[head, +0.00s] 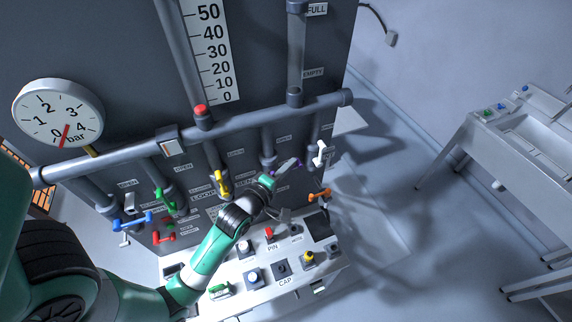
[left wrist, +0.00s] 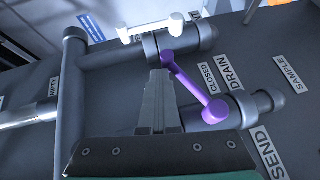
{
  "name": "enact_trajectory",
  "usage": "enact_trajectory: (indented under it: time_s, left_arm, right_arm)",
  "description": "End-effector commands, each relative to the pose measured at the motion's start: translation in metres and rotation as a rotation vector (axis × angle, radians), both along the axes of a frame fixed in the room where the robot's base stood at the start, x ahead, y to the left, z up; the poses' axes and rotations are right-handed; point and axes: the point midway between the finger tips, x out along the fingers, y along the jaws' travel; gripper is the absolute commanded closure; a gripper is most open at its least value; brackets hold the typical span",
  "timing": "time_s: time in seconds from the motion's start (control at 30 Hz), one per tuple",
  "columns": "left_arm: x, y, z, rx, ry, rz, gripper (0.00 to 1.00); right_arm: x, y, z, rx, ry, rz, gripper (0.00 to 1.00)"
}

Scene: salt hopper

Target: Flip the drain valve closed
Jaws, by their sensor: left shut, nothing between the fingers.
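The drain valve's purple handle (left wrist: 192,86) runs slantwise across its pipe in the left wrist view, from upper left to lower right. The DRAIN label (left wrist: 229,67) and CLOSED label (left wrist: 207,77) are on the panel just right of it. In the head view, the purple handle (head: 292,172) is partly hidden by my left gripper (head: 297,161). My left gripper is shut and empty. In the left wrist view, its fingertips (left wrist: 160,74) lie just left of the handle's upper end; I cannot tell whether they touch it. My right gripper is not in view.
A white handle (left wrist: 150,28) lies beyond the purple one. Yellow (head: 221,184), green (head: 165,199), blue (head: 132,222) and orange (head: 319,195) handles sit along the panel. A control desk (head: 222,275) with buttons is below. Open floor (head: 430,210) lies to the right.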

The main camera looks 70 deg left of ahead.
Motion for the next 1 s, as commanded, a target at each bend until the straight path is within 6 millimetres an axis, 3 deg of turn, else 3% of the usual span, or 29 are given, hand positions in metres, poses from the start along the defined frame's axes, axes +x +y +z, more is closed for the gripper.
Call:
enact_trajectory:
  time_s: [0.4,1.0]
  left_arm:
    - [0.013,-0.001,-0.011,0.0,0.141,-0.001,1.0]
    - [0.015,0.0,-0.018,0.0,0.216,0.0,1.0]
  right_arm:
    - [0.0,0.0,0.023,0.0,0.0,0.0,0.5]
    - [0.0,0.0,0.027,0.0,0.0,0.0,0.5]
